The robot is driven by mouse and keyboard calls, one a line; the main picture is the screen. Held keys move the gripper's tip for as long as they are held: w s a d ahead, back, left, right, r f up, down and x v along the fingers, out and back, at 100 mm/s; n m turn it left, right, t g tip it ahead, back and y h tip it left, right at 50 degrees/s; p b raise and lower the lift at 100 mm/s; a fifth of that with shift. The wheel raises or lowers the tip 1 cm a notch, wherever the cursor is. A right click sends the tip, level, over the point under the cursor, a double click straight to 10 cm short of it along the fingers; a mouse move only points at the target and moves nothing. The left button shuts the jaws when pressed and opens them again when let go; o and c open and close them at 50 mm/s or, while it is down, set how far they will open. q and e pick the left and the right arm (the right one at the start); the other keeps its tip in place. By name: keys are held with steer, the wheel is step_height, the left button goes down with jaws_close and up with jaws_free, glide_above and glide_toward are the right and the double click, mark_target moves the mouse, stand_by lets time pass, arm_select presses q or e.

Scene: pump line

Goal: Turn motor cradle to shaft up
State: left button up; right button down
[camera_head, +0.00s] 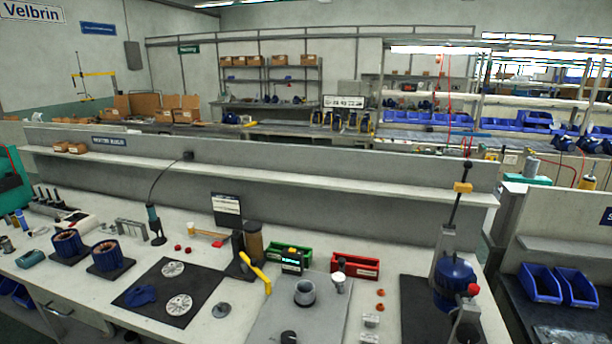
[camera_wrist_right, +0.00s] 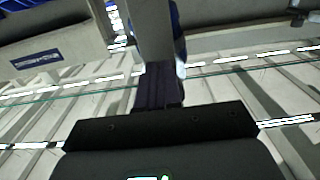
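A blue motor (camera_head: 455,278) sits in a holder at the right end of the bench, above a dark mat (camera_head: 418,305). A red knob (camera_head: 473,289) shows on its right side. A grey upright (camera_head: 443,245) and a dark rod with a yellow block (camera_head: 462,187) rise behind it. I take this holder to be the motor cradle; its shaft is not clear to me. Neither gripper shows in the head view. In the right wrist view, my right gripper (camera_wrist_right: 160,85) points away from the dark wrist body, and its finger gap is not clear. A blue patch shows beside a grey bar there.
Left of the motor are a grey plate (camera_head: 270,325) with a dark grey cup (camera_head: 304,292), and green (camera_head: 290,252) and red bins (camera_head: 355,266). A black mat (camera_head: 150,300) holds pale discs. Wound blue stators (camera_head: 108,256) stand further left. A shelf wall (camera_head: 300,184) runs behind.

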steer(key=shift+w+a+r+p, duration=0.15)
steer(key=shift+a+r+p, duration=0.15)
steer(key=shift+r+p, duration=0.1)
steer(key=shift+f, duration=0.45)
steer(key=p+v, duration=0.4)
steer(key=v, duration=0.2)
steer(key=shift+f, duration=0.2)
steer(key=shift+d, duration=0.1)
stand_by(0.3)
